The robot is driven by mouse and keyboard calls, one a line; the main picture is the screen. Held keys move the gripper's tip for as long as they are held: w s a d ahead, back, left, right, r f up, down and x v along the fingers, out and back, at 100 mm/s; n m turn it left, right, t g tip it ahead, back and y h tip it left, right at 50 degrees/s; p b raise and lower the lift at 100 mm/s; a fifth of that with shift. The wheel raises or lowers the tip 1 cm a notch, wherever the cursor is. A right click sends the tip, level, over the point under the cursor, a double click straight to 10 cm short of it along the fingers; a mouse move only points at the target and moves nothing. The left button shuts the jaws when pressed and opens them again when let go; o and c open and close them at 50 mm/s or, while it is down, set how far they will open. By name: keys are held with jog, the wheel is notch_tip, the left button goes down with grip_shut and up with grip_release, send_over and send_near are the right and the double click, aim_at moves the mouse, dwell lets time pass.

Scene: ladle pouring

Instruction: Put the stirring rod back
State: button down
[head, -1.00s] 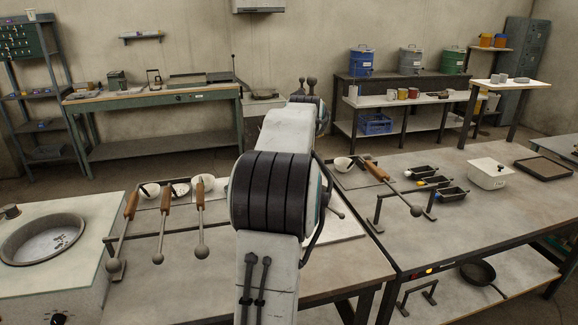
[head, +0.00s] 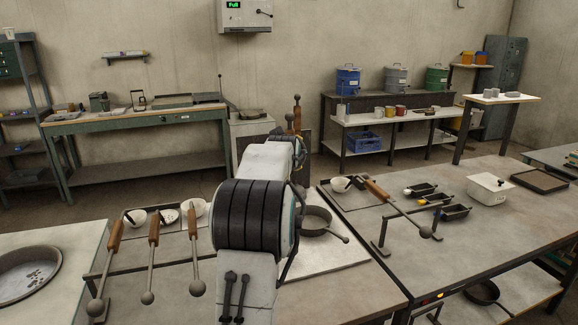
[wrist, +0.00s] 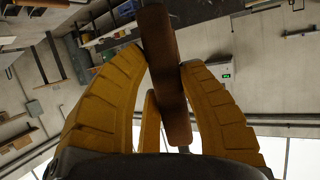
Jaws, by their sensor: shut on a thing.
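The stirring rod with a brown wooden handle (wrist: 163,60) is between the yellow fingers of my gripper (wrist: 163,55) in the wrist view. The gripper is shut on the handle. In the head view the rod's handle (head: 297,121) stands roughly upright beyond my arm, with a dark ball (head: 297,98) at its top. A rack (head: 125,257) at the left bears several wooden-handled tools with ball ends. A second rack (head: 382,246) at the right bears one such tool (head: 400,207).
A dark pan (head: 314,219) sits on a pale board (head: 335,250) right of my arm. Small dark moulds (head: 455,211) and a white lidded box (head: 489,188) stand on the right table. A round basin (head: 28,272) is at the far left. A wall box (head: 244,15) hangs ahead.

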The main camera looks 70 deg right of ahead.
jog(key=shift+s+f+b, duration=0.1)
jog(key=shift+f+b, duration=0.55)
jog(key=shift+f, duration=0.85)
jog(key=c, duration=0.9)
grip_release()
jog(key=shift+f, duration=0.15)
